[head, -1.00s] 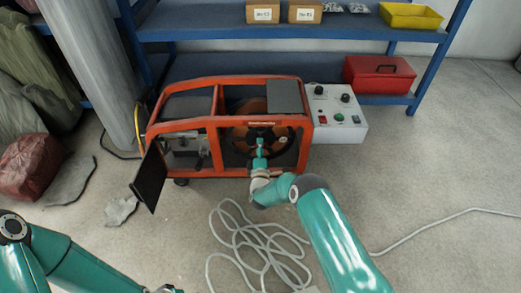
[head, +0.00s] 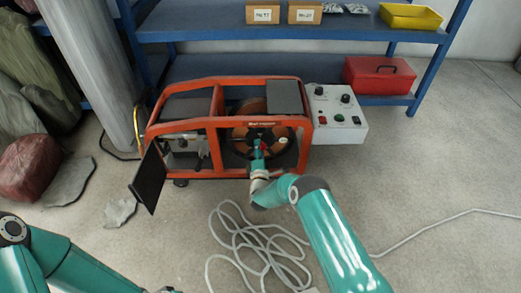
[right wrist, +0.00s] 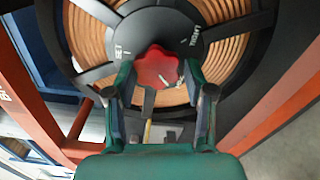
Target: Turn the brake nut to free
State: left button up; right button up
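The brake nut is a red star-shaped knob (right wrist: 157,68) on the dark hub of a reel wound with copper-coloured material, seen close in the right wrist view. My right gripper (right wrist: 157,76) faces it with its two fingers apart, one on each side of the knob. I cannot tell whether the fingertips touch it. In the head view my right gripper (head: 257,151) reaches into the reel opening of the orange-framed machine (head: 222,124). My left gripper (head: 166,290) is barely visible at the bottom edge, mostly cut off.
A grey control box (head: 338,122) stands at the machine's right and a dark open panel (head: 149,178) at its left. Blue shelving (head: 300,68) stands behind, with a red toolbox (head: 379,75). A grey cable (head: 250,240) lies coiled on the floor in front.

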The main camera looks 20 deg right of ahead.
jog(key=shift+o, duration=1)
jog(key=v, duration=1.2)
